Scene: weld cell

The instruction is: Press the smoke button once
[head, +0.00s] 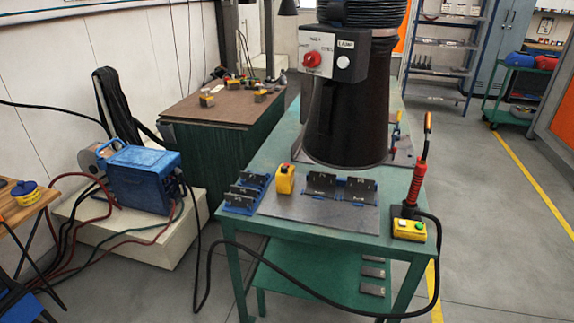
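No button marked smoke can be read clearly at this size. A control box (342,52) hangs on the front of the black extraction hood (347,125) above the green table. Its white panel carries a red round knob (312,59) with small labels around it that I cannot make out. To its right is a whitish round button (343,62) under a label that looks like LAMP. Neither of my grippers shows in the head view.
The green table (290,235) holds a metal plate with dark fixtures (340,187), a yellow block (285,180) and a red-handled torch (417,175) with a trailing black cable. A blue machine (143,178) stands at the left. Floor on the right (490,230) is clear.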

